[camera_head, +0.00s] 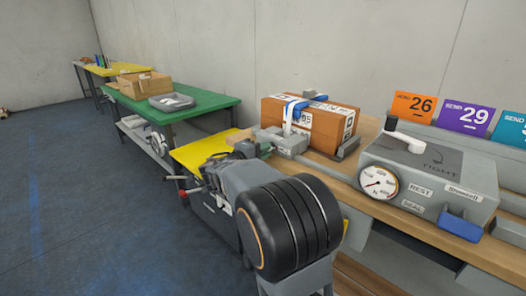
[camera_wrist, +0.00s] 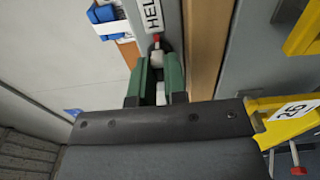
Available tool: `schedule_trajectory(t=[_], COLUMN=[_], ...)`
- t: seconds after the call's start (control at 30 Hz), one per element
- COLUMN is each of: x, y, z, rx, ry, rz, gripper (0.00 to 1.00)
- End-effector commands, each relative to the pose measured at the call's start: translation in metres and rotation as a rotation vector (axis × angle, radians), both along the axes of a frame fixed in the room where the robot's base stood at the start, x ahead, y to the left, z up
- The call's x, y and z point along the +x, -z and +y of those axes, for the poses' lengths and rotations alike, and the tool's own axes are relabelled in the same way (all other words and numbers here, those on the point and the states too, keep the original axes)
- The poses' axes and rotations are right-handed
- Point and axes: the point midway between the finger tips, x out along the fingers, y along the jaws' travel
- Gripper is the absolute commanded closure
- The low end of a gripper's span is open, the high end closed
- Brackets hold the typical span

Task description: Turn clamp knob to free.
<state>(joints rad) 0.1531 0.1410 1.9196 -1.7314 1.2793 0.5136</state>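The clamp is a grey block (camera_head: 287,141) on the bench at the left end of the brown box (camera_head: 318,122). In the wrist view a grey face with a label reading "HEL" (camera_wrist: 152,14) shows, its last part cut off. A small knob (camera_wrist: 157,45) with a red mark stands just below that label. My gripper (camera_wrist: 158,62) has two green fingers, one on each side of the knob's near end, with a narrow gap between them. I cannot tell whether they press on it. In the head view the fingers (camera_head: 250,144) are small and partly hidden by my arm.
Numbered signs line the wall behind. A green table (camera_head: 200,103) stands to the left, with open floor (camera_head: 70,200) before it.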

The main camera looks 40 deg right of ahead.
Motion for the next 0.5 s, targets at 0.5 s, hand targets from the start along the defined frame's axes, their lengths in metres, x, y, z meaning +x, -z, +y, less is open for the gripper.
schedule_trajectory(t=[0.5], x=[-0.0001], y=[-0.0012], z=[0.0004], rx=[-0.008], ry=[0.000], rz=[0.043], gripper=[1.00])
